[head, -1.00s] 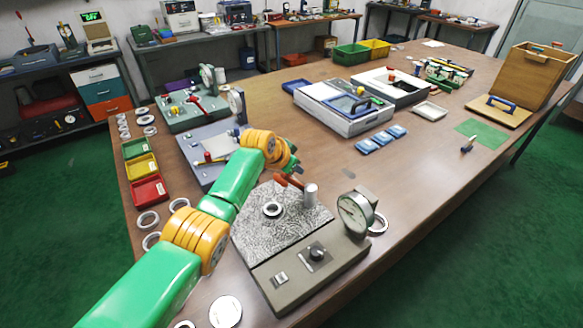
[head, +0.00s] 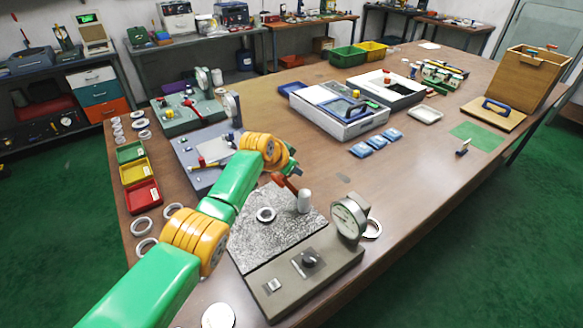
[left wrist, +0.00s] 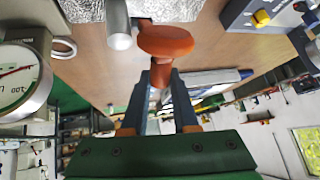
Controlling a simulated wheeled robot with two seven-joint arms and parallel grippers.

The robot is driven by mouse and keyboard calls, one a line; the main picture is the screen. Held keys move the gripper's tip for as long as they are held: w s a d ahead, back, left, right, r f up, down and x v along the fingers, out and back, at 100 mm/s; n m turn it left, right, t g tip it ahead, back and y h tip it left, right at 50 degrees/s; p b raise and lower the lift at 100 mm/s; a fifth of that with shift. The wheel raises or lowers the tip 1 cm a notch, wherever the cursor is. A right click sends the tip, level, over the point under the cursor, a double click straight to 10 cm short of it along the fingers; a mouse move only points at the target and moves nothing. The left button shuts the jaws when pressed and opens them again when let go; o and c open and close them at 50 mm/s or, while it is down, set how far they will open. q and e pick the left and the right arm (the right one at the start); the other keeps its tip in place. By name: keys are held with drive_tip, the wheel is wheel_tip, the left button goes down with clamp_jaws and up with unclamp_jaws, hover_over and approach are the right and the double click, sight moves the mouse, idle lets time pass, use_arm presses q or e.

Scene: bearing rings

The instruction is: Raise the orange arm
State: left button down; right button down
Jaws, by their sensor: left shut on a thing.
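The orange arm (head: 286,183) is a short red-orange lever beside a silver post (head: 304,201) on a grey gauge stand (head: 285,275). In the left wrist view its broad rounded end (left wrist: 165,42) is close, with a stem running down between the fingers. My left gripper (left wrist: 161,85) is shut on this stem; the post (left wrist: 118,28) stands beside it. In the head view my left gripper (head: 290,170) is partly hidden behind my wrist. A metal ring (head: 265,214) lies on the stand's speckled plate. My right gripper is not in view.
A round dial gauge (head: 348,216) stands at the right of the stand, with a loose ring (head: 372,228) beside it. Green, yellow and red trays (head: 142,194) line the left table edge. Blue packets (head: 376,142) lie behind. The table's right middle is mostly clear.

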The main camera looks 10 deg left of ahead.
use_arm(q)
drive_tip(key=shift+f, duration=0.1)
drive_tip(key=c, duration=0.9)
unclamp_jaws()
drive_tip(key=shift+d, duration=0.1)
drive_tip(key=shift+o, duration=1)
drive_tip(key=shift+w+d+f, duration=0.1)
drive_tip(key=shift+w+d, duration=0.1)
drive_tip(key=p+v, duration=0.2)
drive_tip(key=v, duration=0.1)
drive_tip(key=shift+w, duration=0.1)
drive_tip(key=v, duration=0.4)
drive_tip(key=shift+b, duration=0.3)
